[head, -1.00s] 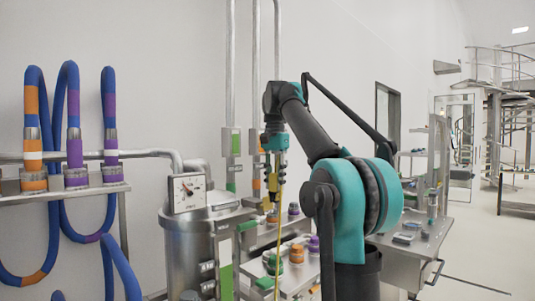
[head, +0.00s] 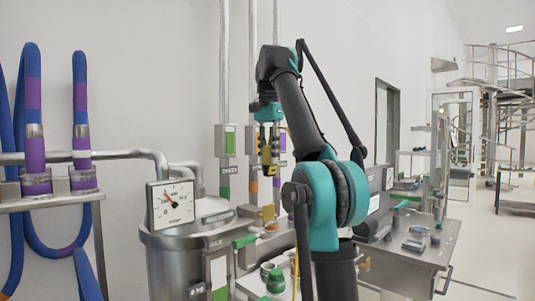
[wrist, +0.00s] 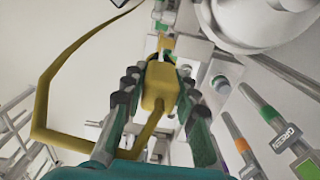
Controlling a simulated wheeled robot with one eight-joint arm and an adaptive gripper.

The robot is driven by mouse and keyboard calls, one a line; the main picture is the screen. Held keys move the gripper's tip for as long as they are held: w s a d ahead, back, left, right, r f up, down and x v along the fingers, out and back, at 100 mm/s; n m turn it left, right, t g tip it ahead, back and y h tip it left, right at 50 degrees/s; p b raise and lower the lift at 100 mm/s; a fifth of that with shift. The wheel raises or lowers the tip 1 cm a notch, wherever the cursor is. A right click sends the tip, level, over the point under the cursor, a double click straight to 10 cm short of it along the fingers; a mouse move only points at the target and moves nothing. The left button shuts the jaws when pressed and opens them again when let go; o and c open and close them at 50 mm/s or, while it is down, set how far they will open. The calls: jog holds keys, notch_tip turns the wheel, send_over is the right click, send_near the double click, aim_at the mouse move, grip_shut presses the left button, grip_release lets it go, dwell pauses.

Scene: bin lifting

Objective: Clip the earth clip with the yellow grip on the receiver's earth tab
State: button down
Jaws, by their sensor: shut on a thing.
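My gripper (head: 268,168) is raised in the air, to the right of the steel receiver (head: 190,250) in the head view and higher than its lid. In the wrist view, my gripper's fingers (wrist: 160,88) are shut on the yellow grip of the earth clip (wrist: 157,84). The clip's jaw end lies beyond the grip, small and partly hidden. A yellow cable (wrist: 44,100) loops from the clip; part of it (head: 295,270) hangs low beside my arm. The receiver's rounded lid (wrist: 265,18) shows at the wrist view's top right. I cannot make out the earth tab for certain.
A pressure gauge (head: 171,205) stands at the receiver's lid. Blue hoses (head: 82,110) hang at the left. Vertical pipes (head: 223,60) run up the wall behind my gripper. A steel bench (head: 425,258) stands at the right; open floor lies beyond it.

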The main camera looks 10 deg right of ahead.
aim_at(268, 168)
jog(key=shift+f, duration=2.55)
jog(key=shift+s+a+r, duration=0.15)
jog(key=shift+r, duration=0.15)
jog(key=shift+f, duration=1.55)
jog(key=shift+f, duration=0.15)
jog(key=shift+f, duration=0.95)
jog(key=shift+f, duration=1.05)
